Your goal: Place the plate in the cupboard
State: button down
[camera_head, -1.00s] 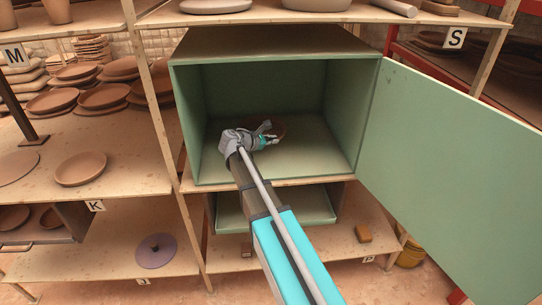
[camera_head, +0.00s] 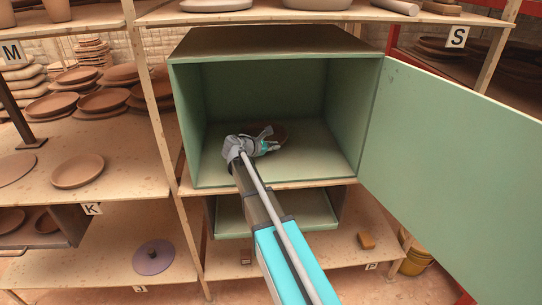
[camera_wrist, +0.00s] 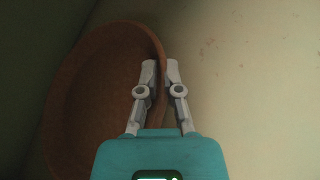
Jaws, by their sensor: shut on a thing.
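The plate (camera_wrist: 95,95) is brown, round and clay-like. In the wrist view my gripper (camera_wrist: 160,75) is shut on its right rim, one finger on each side of it. In the head view my gripper (camera_head: 268,140) is inside the green cupboard (camera_head: 362,120), and the plate (camera_head: 281,132) shows just behind it, mostly hidden. The cupboard door (camera_head: 450,170) stands wide open to the right. Whether the plate touches the cupboard floor (camera_head: 310,160) cannot be told.
Shelves at the left hold several brown plates (camera_head: 78,171). A purple disc (camera_head: 153,257) lies on the lower left shelf. A green tray-like box (camera_head: 310,208) sits under the cupboard. The cupboard floor around my gripper is otherwise bare.

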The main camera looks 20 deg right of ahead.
aim_at(274, 157)
jog(key=shift+f+b, duration=1.05)
jog(key=shift+f, duration=0.35)
jog(key=shift+f, duration=0.1)
jog(key=c, duration=0.8)
grip_release()
jog(key=p+v, duration=0.4)
jog(key=v, duration=0.7)
jog(key=shift+r, duration=0.2)
jog(key=shift+s+a+r, duration=0.1)
jog(key=shift+s+a, duration=0.1)
jog(key=shift+a, duration=0.3)
